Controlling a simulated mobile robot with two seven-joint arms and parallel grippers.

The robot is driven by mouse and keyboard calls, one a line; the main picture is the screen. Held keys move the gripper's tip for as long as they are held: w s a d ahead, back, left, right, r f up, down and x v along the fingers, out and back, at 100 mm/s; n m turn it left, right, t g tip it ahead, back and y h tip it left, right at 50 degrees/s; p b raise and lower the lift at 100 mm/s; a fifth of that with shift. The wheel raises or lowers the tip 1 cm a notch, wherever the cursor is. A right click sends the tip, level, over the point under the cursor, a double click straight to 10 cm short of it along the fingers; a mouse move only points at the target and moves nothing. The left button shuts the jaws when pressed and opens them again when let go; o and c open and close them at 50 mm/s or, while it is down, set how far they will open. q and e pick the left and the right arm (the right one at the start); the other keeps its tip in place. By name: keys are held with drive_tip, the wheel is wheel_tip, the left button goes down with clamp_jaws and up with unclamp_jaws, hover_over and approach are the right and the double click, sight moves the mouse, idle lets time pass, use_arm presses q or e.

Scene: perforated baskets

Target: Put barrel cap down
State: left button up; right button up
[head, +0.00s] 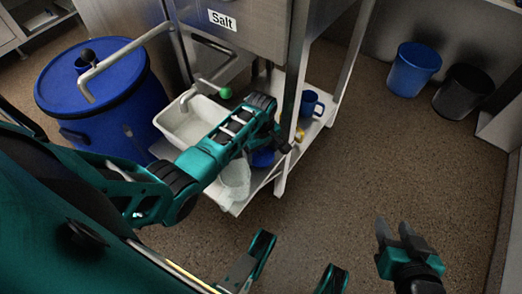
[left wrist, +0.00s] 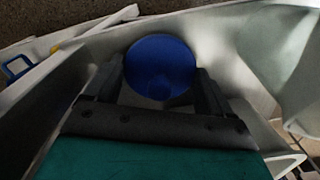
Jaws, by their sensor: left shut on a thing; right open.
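The barrel cap (left wrist: 160,66) is a round blue disc between the two dark fingers of my left gripper (left wrist: 162,88), which is shut on it. The left wrist view shows it low over the pale shelf surface; I cannot tell whether it touches. In the head view my left gripper reaches over the lower shelf (head: 238,207) under the metal machine, and its fingertips are partly hidden. A blue patch (head: 262,158) under the arm there seems to be the cap. My right gripper (head: 396,232) is open and empty above the floor at the lower right.
A large blue barrel (head: 120,125) stands at the left. On the shelf are a white basin (head: 187,128), a blue mug (head: 312,103) and a whitish container (head: 235,180). A table leg (head: 292,100) is close to the left gripper. Blue (head: 413,69) and black (head: 463,90) buckets stand at the back right.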

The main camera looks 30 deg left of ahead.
use_arm(q)
drive_tip(key=shift+f, duration=0.2)
drive_tip(key=o, duration=0.9)
use_arm(e)
drive_tip(key=shift+f, duration=0.15)
use_arm(q)
wheel_tip(320, 180, up, 12)
drive_tip(key=p, duration=0.6)
drive_tip(key=m+t, duration=0.5)
drive_tip(key=m, duration=0.2)
approach(258, 162)
wheel_tip(258, 162, up, 2)
drive_tip(key=w+d, duration=0.2)
drive_tip(key=s+d+r+m+t+h, duration=0.1)
drive_tip(key=s+r+m+t, duration=0.1)
drive_tip(key=r, duration=0.1)
drive_tip(key=s+d+r+m+t+h, duration=0.1)
drive_tip(key=s+d+r+m+t, duration=0.1)
drive_tip(key=s+m, duration=0.1)
drive_tip(key=s+d+r+m+t+h, duration=0.1)
drive_tip(key=s+r+m, duration=0.1)
drive_tip(key=r, duration=0.1)
drive_tip(key=shift+s+d+r+m+t, duration=0.3)
drive_tip(key=shift+s+d+m+t, duration=0.1)
use_arm(e)
drive_tip(key=shift+h, duration=0.3)
drive_tip(key=r, duration=0.2)
drive_tip(key=d+r, duration=0.1)
drive_tip(key=r, duration=0.1)
drive_tip(key=shift+s, duration=0.3)
